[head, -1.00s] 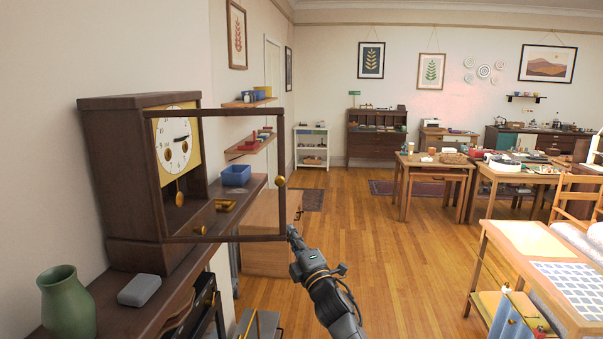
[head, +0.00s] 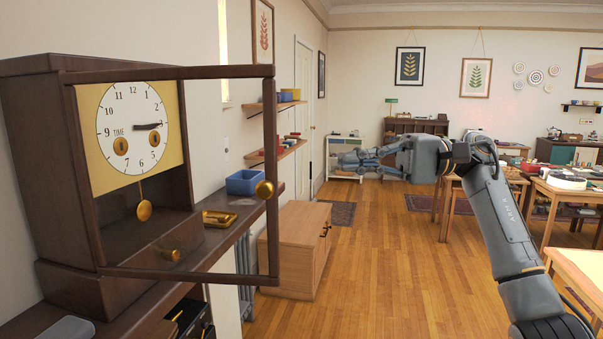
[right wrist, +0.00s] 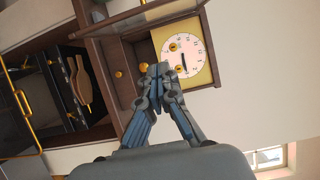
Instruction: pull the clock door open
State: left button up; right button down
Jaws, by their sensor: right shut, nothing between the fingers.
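The clock is a dark wooden case (head: 45,150) at the left in the head view, with a white dial (head: 132,128) and a brass pendulum (head: 144,210). Its framed door (head: 271,120) stands swung out from the case, with a brass knob (head: 264,189) on its free edge. My right gripper (head: 342,160) is shut and empty, to the right of the door and apart from it, pointing left. In the right wrist view the shut fingers (right wrist: 160,70) overlap the clock's front, with the dial (right wrist: 188,52) just beyond. My left gripper is out of view.
The clock stands on a shelf with a blue box (head: 246,182) and a brass tray (head: 218,218) beyond it. A wooden cabinet (head: 300,245) stands on the floor behind the door. Open wooden floor (head: 390,270) lies to the right.

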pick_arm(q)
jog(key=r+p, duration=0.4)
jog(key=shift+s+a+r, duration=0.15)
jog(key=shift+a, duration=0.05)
pick_arm(e)
jog(key=s+a, duration=0.5)
jog(key=a, duration=0.5)
jog(key=shift+s+a, duration=0.25)
jog(key=shift+s, duration=0.1)
jog(key=shift+r, duration=0.1)
